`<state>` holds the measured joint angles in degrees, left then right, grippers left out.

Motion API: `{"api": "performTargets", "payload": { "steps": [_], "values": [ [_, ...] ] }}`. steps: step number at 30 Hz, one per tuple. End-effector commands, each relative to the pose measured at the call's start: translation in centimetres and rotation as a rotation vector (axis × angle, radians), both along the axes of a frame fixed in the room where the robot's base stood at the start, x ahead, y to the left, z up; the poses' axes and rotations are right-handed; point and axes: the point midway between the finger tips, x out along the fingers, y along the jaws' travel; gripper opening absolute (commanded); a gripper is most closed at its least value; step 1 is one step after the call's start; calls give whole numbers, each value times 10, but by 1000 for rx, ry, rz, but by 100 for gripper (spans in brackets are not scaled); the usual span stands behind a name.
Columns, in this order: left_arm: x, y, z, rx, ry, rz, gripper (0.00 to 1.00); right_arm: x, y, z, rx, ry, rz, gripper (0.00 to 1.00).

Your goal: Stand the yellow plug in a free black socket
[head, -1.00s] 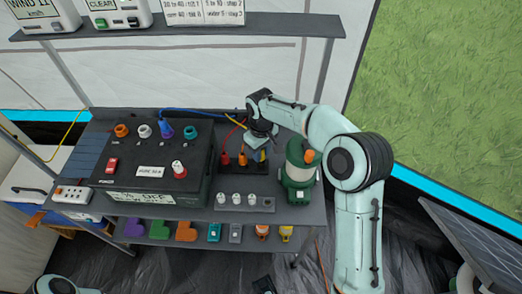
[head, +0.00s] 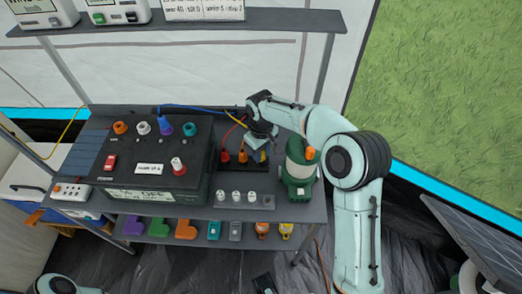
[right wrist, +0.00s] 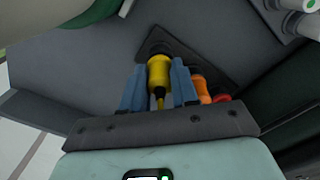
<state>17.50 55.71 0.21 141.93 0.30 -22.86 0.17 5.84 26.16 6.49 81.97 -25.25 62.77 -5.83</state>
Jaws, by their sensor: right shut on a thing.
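My right gripper (head: 255,152) is shut on the yellow plug (head: 262,157) at the right end of the dark socket strip. In the right wrist view the yellow plug (right wrist: 158,74) lies between my two blue fingers (right wrist: 158,90), with its cord toward me. Its far end meets a dark round part on the strip (right wrist: 185,52); I cannot tell if it is seated. An orange plug (head: 242,157) and a red plug (head: 225,158) stand beside it in the strip. Only a piece of my left arm shows; its gripper is out of view.
A green lantern (head: 299,170) stands close to the right of my gripper. A row of white plugs (head: 236,195) stands in front. The big dark power box (head: 150,165), with coloured rings on top, is to the left. Several items sit on the lower shelf (head: 200,242).

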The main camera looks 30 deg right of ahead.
Motion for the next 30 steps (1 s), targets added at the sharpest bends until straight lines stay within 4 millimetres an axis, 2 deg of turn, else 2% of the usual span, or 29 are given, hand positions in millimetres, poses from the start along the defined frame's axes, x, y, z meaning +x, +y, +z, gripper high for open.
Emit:
{"api": "performTargets", "payload": {
  "steps": [14,15,17,26,30],
  "values": [
    [-1,0,-5,0,1,0,43,0,0,-10,0,1,0,0],
    [-1,0,-4,0,1,0,43,0,0,-10,0,1,0,42],
    [-1,0,-4,0,1,0,43,0,0,-9,0,1,0,58],
    [0,0,-4,0,-1,0,43,0,0,-9,0,1,0,58],
    [0,0,-2,0,0,0,43,1,0,4,0,-3,0,58]
  ]
}}
